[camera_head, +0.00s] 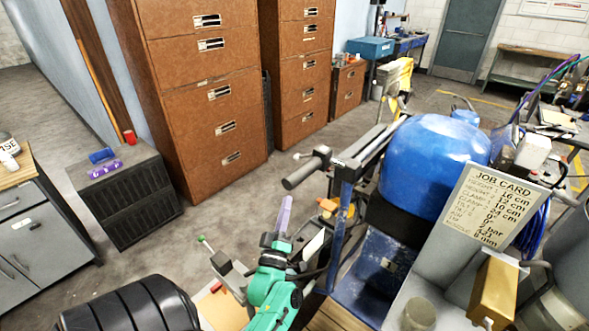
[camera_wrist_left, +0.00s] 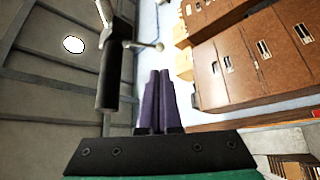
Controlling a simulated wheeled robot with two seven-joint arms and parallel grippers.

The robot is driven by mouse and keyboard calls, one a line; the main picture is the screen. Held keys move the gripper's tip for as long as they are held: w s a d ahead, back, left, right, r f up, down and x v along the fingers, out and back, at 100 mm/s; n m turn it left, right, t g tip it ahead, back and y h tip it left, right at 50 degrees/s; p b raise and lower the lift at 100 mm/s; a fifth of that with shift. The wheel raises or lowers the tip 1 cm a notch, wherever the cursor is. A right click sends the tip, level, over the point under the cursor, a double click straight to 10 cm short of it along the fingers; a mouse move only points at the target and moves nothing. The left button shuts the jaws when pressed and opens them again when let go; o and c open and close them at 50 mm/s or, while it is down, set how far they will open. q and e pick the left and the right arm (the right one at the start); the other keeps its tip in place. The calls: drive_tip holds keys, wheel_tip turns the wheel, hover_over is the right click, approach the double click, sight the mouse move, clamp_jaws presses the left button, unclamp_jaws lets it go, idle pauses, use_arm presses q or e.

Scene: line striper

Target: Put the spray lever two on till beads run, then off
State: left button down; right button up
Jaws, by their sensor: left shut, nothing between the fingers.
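My left gripper (camera_head: 285,212) has purple fingers on a green wrist. It points up near the line striper's handlebar, and its fingers are closed together and empty in the left wrist view (camera_wrist_left: 158,100). A black handlebar grip (camera_head: 303,173) is up and right of it in the head view. The grip also shows left of the fingers in the left wrist view (camera_wrist_left: 109,75), with a thin metal lever (camera_wrist_left: 142,44) beside it. I cannot tell which lever is spray lever two. No running beads are visible. My right gripper is out of view.
The striper's blue tank (camera_head: 434,150) and a job card (camera_head: 490,207) are at the right. A brass-coloured box (camera_head: 494,288) and a glass jar (camera_head: 418,314) are in front. Brown cabinets (camera_head: 212,90) stand behind; open floor (camera_head: 190,240) lies at the left.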

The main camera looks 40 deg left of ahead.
sight(296, 159)
use_arm(q)
drive_tip(key=x, duration=1.2)
drive_tip(key=shift+d+f+b, duration=0.1)
drive_tip(key=shift+b, duration=0.25)
drive_tip(key=shift+a+m+t+h+b, duration=0.15)
drive_tip(key=shift+m+t+h+b, duration=0.45)
drive_tip(key=shift+m, duration=0.45)
drive_tip(key=shift+a+m+t+h+b, duration=0.1)
drive_tip(key=shift+m+t+h+b, duration=0.3)
drive_tip(key=shift+m+t+b, duration=0.45)
wheel_tip(296, 159, up, 5)
drive_tip(key=a+m+t+h+b, duration=0.25)
drive_tip(key=m+h+b, duration=0.55)
drive_tip(key=m, duration=0.5)
drive_tip(key=b+v, duration=0.3)
drive_tip(key=v, duration=0.4)
drive_tip(key=shift+s+d+f, duration=0.15)
drive_tip(key=shift+d+f, duration=0.05)
drive_tip(key=shift+f, duration=0.05)
